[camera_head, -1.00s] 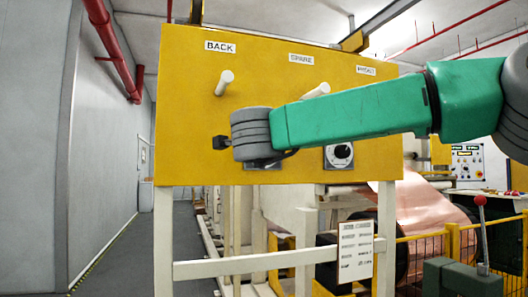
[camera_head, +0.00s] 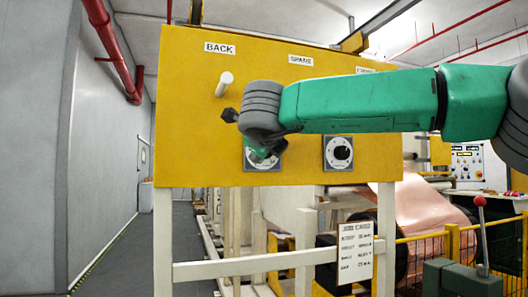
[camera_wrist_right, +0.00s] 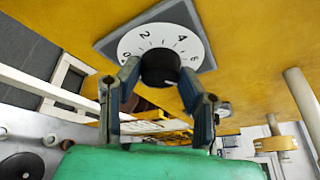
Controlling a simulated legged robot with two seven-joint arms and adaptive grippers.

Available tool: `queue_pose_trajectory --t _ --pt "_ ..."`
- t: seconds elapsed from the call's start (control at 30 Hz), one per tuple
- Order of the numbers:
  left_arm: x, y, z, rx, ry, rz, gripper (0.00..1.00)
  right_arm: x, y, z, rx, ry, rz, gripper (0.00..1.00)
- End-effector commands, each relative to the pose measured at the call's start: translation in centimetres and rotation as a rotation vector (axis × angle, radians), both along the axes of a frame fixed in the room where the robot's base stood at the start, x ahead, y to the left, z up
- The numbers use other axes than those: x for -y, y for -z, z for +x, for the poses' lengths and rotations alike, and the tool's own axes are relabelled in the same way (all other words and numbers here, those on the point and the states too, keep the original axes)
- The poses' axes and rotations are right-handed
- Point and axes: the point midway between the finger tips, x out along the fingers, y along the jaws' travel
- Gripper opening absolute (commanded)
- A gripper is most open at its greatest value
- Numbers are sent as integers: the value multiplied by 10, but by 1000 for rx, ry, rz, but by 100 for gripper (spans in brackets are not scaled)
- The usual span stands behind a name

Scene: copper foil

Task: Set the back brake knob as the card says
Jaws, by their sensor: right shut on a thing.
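The yellow panel (camera_head: 200,120) carries a BACK label (camera_head: 219,47) at its upper left. Below it is the back brake dial (camera_head: 250,163), partly hidden by my right gripper (camera_head: 263,153). The knob's pointer is not clear. The job card (camera_head: 356,252) hangs under the panel at right; its lines are too small to read surely. My left gripper is out of view.
A white peg (camera_head: 224,84) sticks out above the dial, near my right wrist. A second dial (camera_head: 343,153) is to the right. A yellow fence (camera_head: 430,245), a copper roll (camera_head: 430,215) and a red-knobbed lever (camera_head: 480,202) stand at lower right. The floor at left is clear.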

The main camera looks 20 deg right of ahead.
Motion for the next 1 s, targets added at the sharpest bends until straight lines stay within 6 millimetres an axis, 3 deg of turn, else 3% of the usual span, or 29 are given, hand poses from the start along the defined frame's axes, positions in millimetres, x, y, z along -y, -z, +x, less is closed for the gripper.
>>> queue_pose_trajectory --t 0.03,0.3,0.33,0.37,0.4,0.77,1.0 --pt "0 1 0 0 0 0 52 -1 9 1 -17 0 1 4" --pt "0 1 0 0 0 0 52 -1 10 1 -18 0 -1 4" --pt "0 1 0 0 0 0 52 -1 10 1 -19 1 -1 40" --pt "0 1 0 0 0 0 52 -1 10 1 -19 -1 0 51" --pt "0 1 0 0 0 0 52 -1 10 1 -18 0 -1 53" --pt "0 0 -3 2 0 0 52 -3 2 -5 -7 -1 0 53" --pt "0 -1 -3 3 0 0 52 -16 -7 -45 -6 -3 -2 53"
